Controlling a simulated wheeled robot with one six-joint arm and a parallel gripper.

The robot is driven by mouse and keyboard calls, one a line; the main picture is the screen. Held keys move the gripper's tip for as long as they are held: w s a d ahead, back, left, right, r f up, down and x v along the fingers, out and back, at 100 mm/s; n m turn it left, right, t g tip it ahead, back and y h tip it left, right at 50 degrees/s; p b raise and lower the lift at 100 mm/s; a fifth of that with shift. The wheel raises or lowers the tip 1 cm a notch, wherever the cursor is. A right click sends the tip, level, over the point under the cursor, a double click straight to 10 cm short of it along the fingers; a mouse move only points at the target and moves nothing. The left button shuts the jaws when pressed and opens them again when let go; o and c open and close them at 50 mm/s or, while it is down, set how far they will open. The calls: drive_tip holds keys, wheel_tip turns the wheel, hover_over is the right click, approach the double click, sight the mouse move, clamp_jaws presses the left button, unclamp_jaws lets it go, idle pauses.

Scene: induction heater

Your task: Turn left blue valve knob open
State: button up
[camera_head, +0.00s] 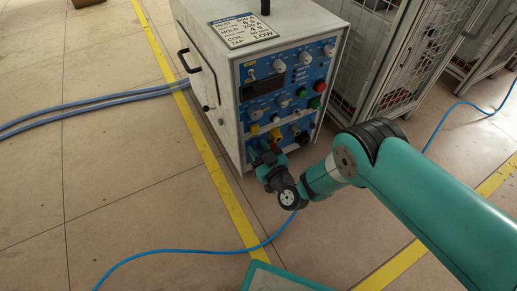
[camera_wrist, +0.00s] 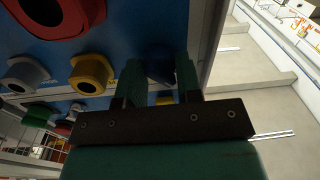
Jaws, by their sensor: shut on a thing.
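The induction heater (camera_head: 262,75) is a white cabinet with a blue control panel on its front. My gripper (camera_head: 264,152) is at the lower left of this panel, in front of it. In the wrist view the two green fingers of my gripper (camera_wrist: 160,82) stand on either side of a dark blue knob (camera_wrist: 159,62) and are shut on it. The fingers and the dark gripper bar hide part of the knob. How far the knob is turned cannot be told. In the head view my gripper covers the knob.
In the wrist view a yellow fitting (camera_wrist: 91,73) and a grey fitting (camera_wrist: 27,74) sit beside the held knob. Wire cages (camera_head: 375,60) stand right of the heater. A blue hose (camera_head: 190,251) crosses the floor. The floor at left is mostly clear.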

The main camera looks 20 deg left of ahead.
drive_tip(key=m, duration=0.4)
drive_tip(key=shift+p, duration=0.35)
drive_tip(key=m, duration=0.4)
drive_tip(key=shift+f+m+b, duration=0.15)
drive_tip(key=shift+m+b, duration=0.2)
drive_tip(key=shift+m, duration=0.05)
drive_tip(key=shift+m+t+b, duration=0.5)
drive_tip(key=shift+m+b, duration=1.9)
drive_tip(key=shift+m, duration=2.1)
drive_tip(key=shift+s+m, duration=0.1)
drive_tip(key=shift+m, duration=0.2)
drive_tip(key=o, duration=0.9)
drive_tip(key=shift+o, duration=0.2)
